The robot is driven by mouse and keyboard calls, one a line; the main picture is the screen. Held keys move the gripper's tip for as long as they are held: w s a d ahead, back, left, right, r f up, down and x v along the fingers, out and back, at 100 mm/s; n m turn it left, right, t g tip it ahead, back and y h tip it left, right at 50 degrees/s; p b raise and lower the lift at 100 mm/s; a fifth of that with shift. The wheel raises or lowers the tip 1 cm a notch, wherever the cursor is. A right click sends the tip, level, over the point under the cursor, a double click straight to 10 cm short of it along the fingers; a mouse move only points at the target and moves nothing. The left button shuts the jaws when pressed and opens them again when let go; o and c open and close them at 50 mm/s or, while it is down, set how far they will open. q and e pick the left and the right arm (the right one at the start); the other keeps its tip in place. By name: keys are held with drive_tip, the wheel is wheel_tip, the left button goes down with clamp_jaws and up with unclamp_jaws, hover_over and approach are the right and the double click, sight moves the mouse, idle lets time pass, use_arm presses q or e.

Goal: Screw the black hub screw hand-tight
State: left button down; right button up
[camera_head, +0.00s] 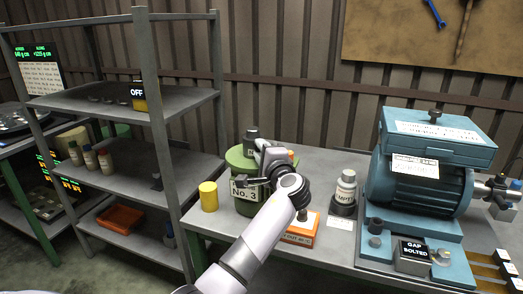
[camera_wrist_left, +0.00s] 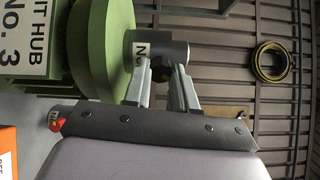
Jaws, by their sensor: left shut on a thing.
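The green hub unit (camera_head: 243,158), labelled No. 3, stands at the left end of the grey bench. The black hub screw (camera_head: 252,136), a dark cylinder, shows at its top. In the left wrist view the screw (camera_wrist_left: 176,50) carries a partly hidden label and sits against the round green body (camera_wrist_left: 106,45). My left gripper (camera_head: 264,158) reaches in at the hub's top. Its fingers (camera_wrist_left: 162,78) are shut on the screw, one on each side. The fingers partly hide the screw, and its thread is not visible. My right gripper is not in view.
A yellow cylinder (camera_head: 208,196) stands left of the hub. A large blue motor unit (camera_head: 425,165) fills the bench's right. A metal shelf (camera_head: 175,102) stands at left.

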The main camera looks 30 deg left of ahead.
use_arm(q)
drive_tip(key=shift+m, duration=0.5)
drive_tip(key=c, duration=0.9)
unclamp_jaws()
drive_tip(key=shift+d, duration=0.1)
drive_tip(key=b+v, duration=0.1)
drive_tip(key=v, duration=0.6)
drive_tip(key=shift+s+f, duration=0.15)
